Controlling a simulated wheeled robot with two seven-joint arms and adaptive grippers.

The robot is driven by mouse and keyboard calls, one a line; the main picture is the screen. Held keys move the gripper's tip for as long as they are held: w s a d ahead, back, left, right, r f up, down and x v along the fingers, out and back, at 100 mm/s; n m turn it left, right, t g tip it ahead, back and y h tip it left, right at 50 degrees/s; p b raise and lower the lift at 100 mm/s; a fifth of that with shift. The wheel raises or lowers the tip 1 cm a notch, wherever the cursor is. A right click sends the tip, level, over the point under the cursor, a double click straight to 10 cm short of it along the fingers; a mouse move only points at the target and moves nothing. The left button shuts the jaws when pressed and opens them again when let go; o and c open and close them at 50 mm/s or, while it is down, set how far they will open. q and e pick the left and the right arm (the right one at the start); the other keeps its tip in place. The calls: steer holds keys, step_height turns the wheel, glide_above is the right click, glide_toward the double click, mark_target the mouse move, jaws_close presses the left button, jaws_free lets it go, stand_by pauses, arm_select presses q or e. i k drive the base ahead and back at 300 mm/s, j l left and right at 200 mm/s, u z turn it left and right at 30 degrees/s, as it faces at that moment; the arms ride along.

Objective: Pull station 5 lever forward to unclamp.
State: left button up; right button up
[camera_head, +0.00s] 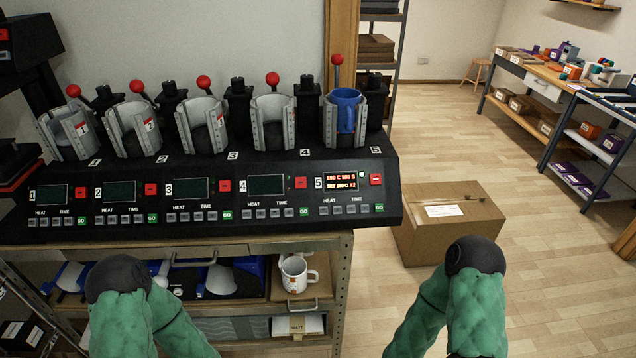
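The station 5 lever (337,60) has a red ball knob and stands upright behind the station 5 clamp (361,128). A blue mug (345,101) sits upright in that clamp, its handle facing front. The station 5 display (341,182) is lit with orange text, and a small green light shows beside it. My two arms with green sleeves come in at the bottom, one left and one right, with dark rounded joints on top. Neither gripper shows in this view.
Stations 1 to 4 of the black press (215,228) have empty clamps and dark displays. A white mug (296,273) stands on the shelf below. A cardboard box (450,228) lies on the floor at right. Beyond it the floor is open up to the workbench (540,75).

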mark_target(337, 60)
steer(key=k+l+u, duration=0.1)
steer(key=l+u, duration=0.25)
steer(key=k+l+u, duration=0.1)
steer(key=u, duration=0.25)
steer(key=k+l+u, duration=0.15)
steer(key=l+u, duration=0.2)
